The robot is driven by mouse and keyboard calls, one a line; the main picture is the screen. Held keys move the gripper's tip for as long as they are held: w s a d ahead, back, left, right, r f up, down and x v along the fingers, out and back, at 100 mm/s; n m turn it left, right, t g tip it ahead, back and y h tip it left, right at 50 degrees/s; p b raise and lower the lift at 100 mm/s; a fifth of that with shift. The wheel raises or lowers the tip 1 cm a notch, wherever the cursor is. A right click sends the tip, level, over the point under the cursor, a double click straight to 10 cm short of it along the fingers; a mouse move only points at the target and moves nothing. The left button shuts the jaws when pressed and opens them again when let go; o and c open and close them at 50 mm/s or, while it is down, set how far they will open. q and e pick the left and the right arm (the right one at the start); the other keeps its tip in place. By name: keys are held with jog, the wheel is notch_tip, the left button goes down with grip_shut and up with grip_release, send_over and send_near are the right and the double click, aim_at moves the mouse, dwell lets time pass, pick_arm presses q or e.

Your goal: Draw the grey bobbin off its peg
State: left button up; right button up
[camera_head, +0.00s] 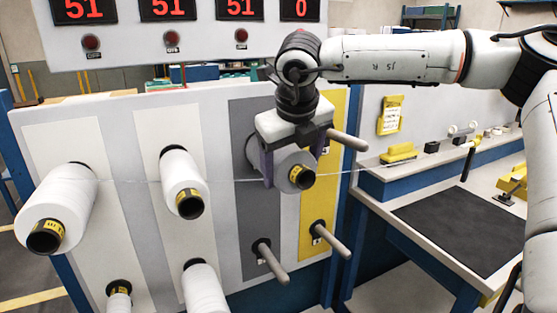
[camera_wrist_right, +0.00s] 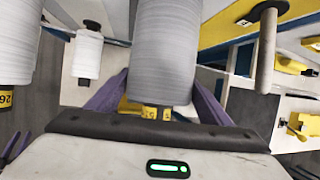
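The grey bobbin (camera_head: 290,163) sits in front of the grey strip of the upright board, its dark-cored end with a yellow label facing outward. It appears to be on the upper peg there; the peg itself is hidden. My right gripper (camera_head: 289,168) comes from above, with one purple finger on each side of the bobbin. In the right wrist view, the grey bobbin (camera_wrist_right: 166,50) fills the space between the purple fingers (camera_wrist_right: 160,95), which lie against its sides. The right gripper looks shut on it.
White bobbins (camera_head: 60,205) (camera_head: 182,180) hang on pegs to the left. Bare pegs stick out at the right of the board (camera_head: 348,140) and below (camera_head: 328,240) (camera_head: 272,262). A thin thread crosses at bobbin height. A bench with a dark mat (camera_head: 460,230) stands at right.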

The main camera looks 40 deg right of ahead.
jog(key=c, duration=0.7)
jog(key=shift+r, duration=0.1)
pick_arm(q)
jog(key=shift+f, duration=0.1)
